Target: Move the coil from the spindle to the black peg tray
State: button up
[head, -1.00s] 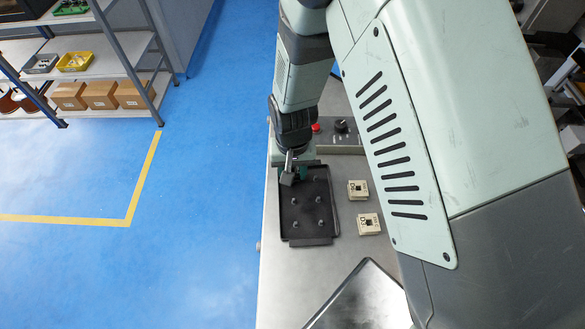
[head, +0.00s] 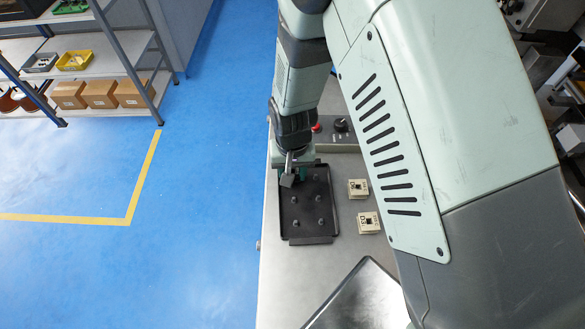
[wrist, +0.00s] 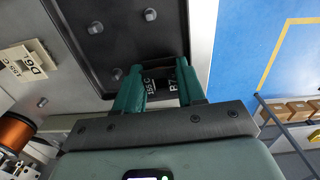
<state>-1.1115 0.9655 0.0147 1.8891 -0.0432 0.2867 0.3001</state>
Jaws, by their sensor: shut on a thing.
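My gripper (wrist: 158,74) points down over the black peg tray (wrist: 106,92), near the tray edge beside the blue floor. Its green fingers are shut on a dark coil (wrist: 161,86) with white markings, seen between them in the wrist view. In the head view my gripper (head: 291,178) is over the upper-left corner of the black tray (head: 309,241), and the held coil is largely hidden. Several short pegs stand bare in the tray. I cannot tell whether the coil touches the tray or a peg. The spindle cannot be made out.
Two cream labelled blocks (head: 357,189) (head: 368,222) lie right of the tray. A control panel with a red button (head: 316,127) is behind it. A metal sheet or tray (head: 360,297) is at the front. A copper wire spool (wrist: 14,133) shows at the wrist view's left.

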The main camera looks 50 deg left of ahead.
jog(key=shift+f, duration=0.65)
jog(key=o, duration=1.1)
notch_tip(320, 180, up, 11)
